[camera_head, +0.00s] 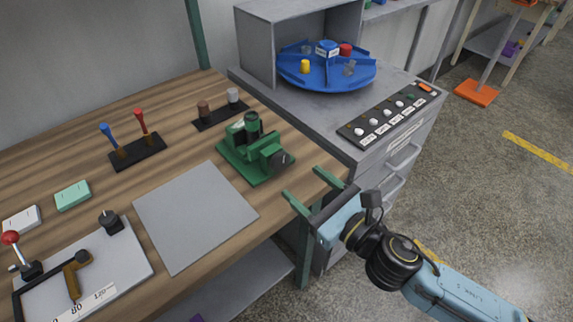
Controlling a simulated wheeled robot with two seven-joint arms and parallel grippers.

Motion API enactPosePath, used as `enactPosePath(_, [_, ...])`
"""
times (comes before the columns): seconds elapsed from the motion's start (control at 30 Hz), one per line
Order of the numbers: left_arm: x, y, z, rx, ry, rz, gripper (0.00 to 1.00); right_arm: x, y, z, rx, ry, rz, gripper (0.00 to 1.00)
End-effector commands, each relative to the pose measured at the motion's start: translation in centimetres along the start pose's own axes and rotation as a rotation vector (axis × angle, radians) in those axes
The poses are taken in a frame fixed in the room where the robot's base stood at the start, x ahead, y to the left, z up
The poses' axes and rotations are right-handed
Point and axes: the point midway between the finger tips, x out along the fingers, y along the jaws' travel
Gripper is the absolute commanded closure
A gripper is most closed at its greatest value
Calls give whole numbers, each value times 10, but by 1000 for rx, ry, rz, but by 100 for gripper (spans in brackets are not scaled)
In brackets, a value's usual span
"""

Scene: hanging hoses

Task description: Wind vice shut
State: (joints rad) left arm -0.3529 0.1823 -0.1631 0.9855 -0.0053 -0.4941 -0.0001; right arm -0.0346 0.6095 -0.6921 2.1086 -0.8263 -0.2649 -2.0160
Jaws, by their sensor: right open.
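The green vice (247,143) sits on the wooden bench near its right edge. A dark round part (279,160) shows at the vice's front right end; I cannot make out its handle clearly. The gap between the vice jaws is too small to judge. My right gripper (316,186) is open and empty, with two green fingers spread. It is just to the right of and nearer than the vice, by the bench's right edge, and apart from the vice. My left gripper is not in view.
A grey mat (195,217) lies left of the vice. A rack with blue and red-handled tools (138,152) and a dark holder (221,115) stand behind. A grey cabinet (345,130) with a blue turntable (326,72) and a switch panel (388,116) adjoins the bench.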

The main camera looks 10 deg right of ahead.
Motion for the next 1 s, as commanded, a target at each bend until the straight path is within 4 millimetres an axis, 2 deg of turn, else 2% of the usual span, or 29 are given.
enactPosePath(0.2, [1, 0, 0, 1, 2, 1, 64, 39, 0, 1, 0, -2, 0, 37])
enactPosePath(0.4, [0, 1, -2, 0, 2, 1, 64, 61, 0, 0, 1, 0, 0, 37])
enactPosePath(0.8, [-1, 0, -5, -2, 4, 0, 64, 67, 0, 0, 1, 1, 0, 37])
enactPosePath(1.0, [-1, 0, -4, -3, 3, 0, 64, 67, 0, 0, 1, 1, 0, 64])
